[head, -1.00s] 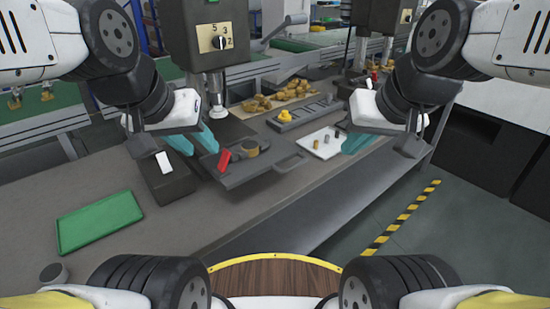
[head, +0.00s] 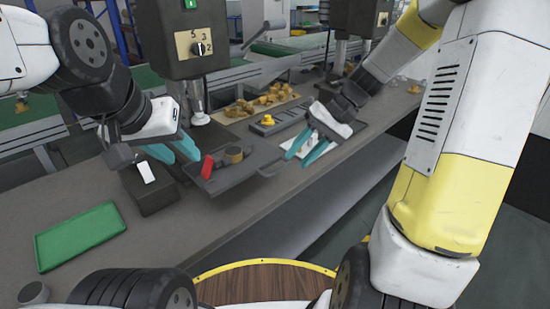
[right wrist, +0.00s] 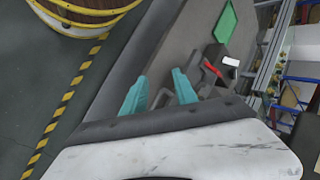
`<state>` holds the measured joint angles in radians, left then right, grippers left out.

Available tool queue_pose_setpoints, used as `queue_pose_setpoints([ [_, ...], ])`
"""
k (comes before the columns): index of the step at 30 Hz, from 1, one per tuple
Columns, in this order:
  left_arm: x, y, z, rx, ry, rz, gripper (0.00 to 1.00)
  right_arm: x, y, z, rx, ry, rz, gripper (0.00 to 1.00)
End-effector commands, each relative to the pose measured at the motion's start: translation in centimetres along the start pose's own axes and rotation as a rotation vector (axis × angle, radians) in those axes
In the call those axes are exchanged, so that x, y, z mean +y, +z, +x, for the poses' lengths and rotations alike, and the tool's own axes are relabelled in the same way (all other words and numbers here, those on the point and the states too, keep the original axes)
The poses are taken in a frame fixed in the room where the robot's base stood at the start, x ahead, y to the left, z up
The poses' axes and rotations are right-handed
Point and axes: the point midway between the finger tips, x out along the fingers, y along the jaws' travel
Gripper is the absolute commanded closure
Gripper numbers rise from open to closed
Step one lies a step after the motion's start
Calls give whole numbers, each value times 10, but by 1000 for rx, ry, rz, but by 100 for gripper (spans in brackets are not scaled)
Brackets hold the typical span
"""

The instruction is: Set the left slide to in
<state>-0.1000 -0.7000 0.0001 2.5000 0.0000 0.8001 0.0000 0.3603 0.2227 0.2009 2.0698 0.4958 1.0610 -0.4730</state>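A dark flat fixture (head: 232,176) lies on the bench below the machine head, with a red lever (head: 207,167) at its left and a short round piece (head: 234,154) on top. No part is clearly marked as the left slide. My left gripper (head: 172,153) is open and empty, its teal fingers above and left of the red lever. My right gripper (head: 305,150) is open over a white board (head: 318,141), right of the fixture. The right wrist view shows its spread fingers (right wrist: 160,92) with nothing between them; the red lever (right wrist: 211,68) shows beyond.
A dark box with a white top piece (head: 146,172) stands left of the fixture. A green tray (head: 80,235) lies at the front left. A grey block with a yellow knob (head: 267,119) and a tray of brass-coloured parts (head: 240,108) are behind. The front middle bench is clear.

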Motion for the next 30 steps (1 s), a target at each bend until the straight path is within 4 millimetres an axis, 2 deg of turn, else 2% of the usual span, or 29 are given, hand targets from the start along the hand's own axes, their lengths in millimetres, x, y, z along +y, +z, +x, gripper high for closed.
queue_pose_setpoints([
  [3, 0, 0, 0, 0, 0, 0, 64, 21, -28, 23, -40, -164, 47, 65],
  [10, 0, 0, 0, 0, 0, 0, 64, 61, -77, 55, -22, -500, 116, 65],
  [15, 0, 0, 0, 0, 0, 0, 64, 86, -102, 69, 37, -691, 150, 65],
  [18, 0, 0, 0, 0, 0, 0, 64, 96, -110, 72, 65, -752, 162, 65],
  [23, 0, 0, 0, 0, 0, 0, 64, 97, -114, 77, 81, -785, 166, 65],
  [30, 0, 0, 0, 0, 0, 0, 64, 72, -118, 102, 77, -784, 165, 65],
])
